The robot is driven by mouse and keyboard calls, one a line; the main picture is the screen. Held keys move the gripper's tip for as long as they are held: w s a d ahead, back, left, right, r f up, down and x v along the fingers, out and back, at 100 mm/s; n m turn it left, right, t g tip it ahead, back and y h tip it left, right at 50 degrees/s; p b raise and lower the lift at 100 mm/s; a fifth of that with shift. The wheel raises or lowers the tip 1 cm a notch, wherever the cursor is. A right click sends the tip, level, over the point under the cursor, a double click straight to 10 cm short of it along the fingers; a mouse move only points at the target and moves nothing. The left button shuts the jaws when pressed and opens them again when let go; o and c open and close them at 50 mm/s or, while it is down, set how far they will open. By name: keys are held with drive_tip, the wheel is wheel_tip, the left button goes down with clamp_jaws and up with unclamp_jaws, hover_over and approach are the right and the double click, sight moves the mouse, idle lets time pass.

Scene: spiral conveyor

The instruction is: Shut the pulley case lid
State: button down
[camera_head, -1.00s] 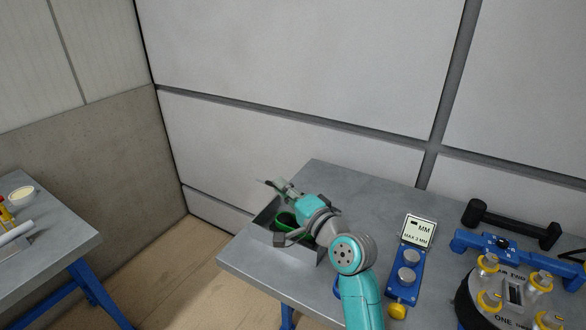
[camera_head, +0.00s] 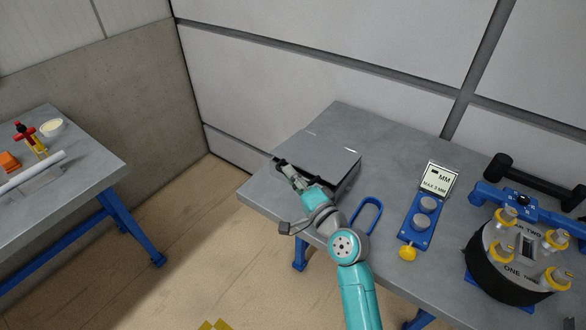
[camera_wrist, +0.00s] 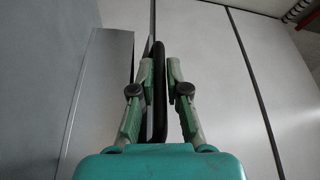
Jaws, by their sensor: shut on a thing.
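The pulley case is a grey box on the workbench, and its flat grey lid (camera_head: 325,150) lies over its top in the head view. The case's side (camera_head: 347,184) shows below the lid's right edge, in shadow. I cannot tell whether the lid is fully down. My gripper (camera_head: 285,170) is at the lid's left front edge. In the wrist view my gripper (camera_wrist: 160,75) has its fingers on both sides of a dark handle bar (camera_wrist: 159,110), shut on it. The lid panel (camera_wrist: 98,100) stands beside the left finger. The inside of the case is hidden.
A blue loop (camera_head: 368,216) lies right of the case. A blue gauge device (camera_head: 418,220), a black dumbbell-shaped tool (camera_head: 535,178) and a round fixture with yellow-ringed knobs (camera_head: 520,255) stand further right. A second table (camera_head: 85,165) is at left. The bench's back (camera_head: 375,130) is clear.

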drive_tip(key=shift+f, duration=0.15)
drive_tip(key=c, duration=1.2)
unclamp_jaws()
drive_tip(key=v, duration=1.2)
